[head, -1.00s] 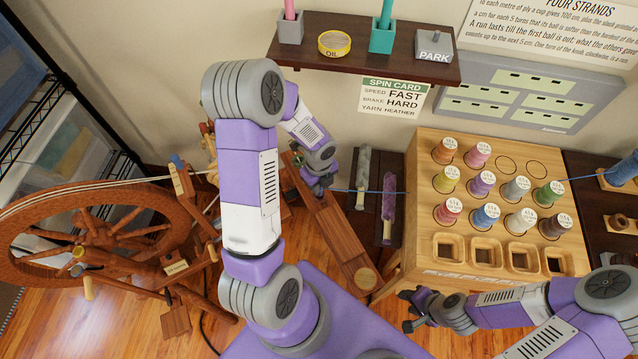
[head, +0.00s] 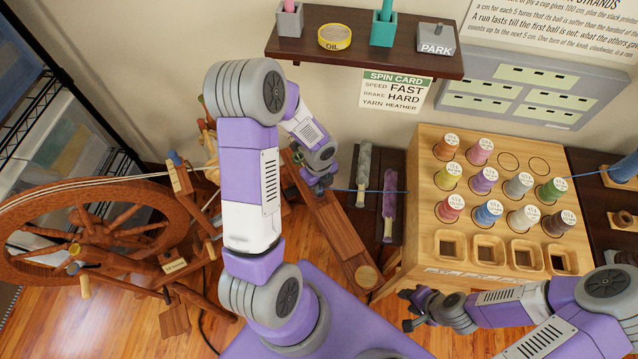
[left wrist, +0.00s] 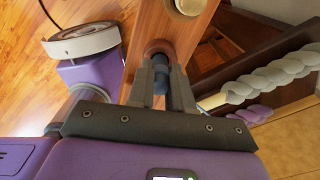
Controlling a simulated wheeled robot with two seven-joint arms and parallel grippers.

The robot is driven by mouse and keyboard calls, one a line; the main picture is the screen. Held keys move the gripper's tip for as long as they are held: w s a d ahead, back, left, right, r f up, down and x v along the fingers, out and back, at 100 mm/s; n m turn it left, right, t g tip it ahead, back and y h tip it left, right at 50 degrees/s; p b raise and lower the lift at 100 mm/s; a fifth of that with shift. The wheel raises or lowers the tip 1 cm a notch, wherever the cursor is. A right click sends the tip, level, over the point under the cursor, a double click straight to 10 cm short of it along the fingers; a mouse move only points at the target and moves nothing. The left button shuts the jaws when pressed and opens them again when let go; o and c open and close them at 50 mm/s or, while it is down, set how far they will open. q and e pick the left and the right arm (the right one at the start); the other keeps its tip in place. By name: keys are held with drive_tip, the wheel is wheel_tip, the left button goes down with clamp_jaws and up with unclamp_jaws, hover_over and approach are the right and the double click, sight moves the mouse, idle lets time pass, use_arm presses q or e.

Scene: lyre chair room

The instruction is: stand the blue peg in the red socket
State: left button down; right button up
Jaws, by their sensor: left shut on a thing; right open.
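In the left wrist view, my left gripper (left wrist: 160,90) is shut on the dark blue peg (left wrist: 160,82). The peg is small between the two fingers. Just beyond it on the wooden plank is a dark reddish ring (left wrist: 157,45), which looks like the red socket. I cannot tell whether the peg touches or enters it. In the head view, my left gripper (head: 319,186) is low over the upper part of the plank (head: 338,230); peg and socket are not clearly visible there. My right gripper (head: 409,309) is open and empty at lower right, in front of the wooden stand.
A spinning wheel (head: 90,235) stands at left. Wool rolls (head: 390,193) lie on a dark board right of the plank. A wooden stand (head: 420,215) holds several yarn spools. A wall shelf (head: 350,49) is above. Blue yarn stretches right from near my left gripper.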

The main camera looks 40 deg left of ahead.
use_arm(q)
drive_tip(key=shift+f+b, duration=0.35)
drive_tip(key=shift+f, duration=0.25)
drive_tip(key=c, duration=0.9)
unclamp_jaws()
drive_tip(key=shift+c, duration=0.2)
wheel_tip(320, 180, up, 8)
drive_tip(key=p, duration=0.3)
drive_tip(key=shift+f+p, duration=0.2)
drive_tip(key=shift+p, duration=0.15)
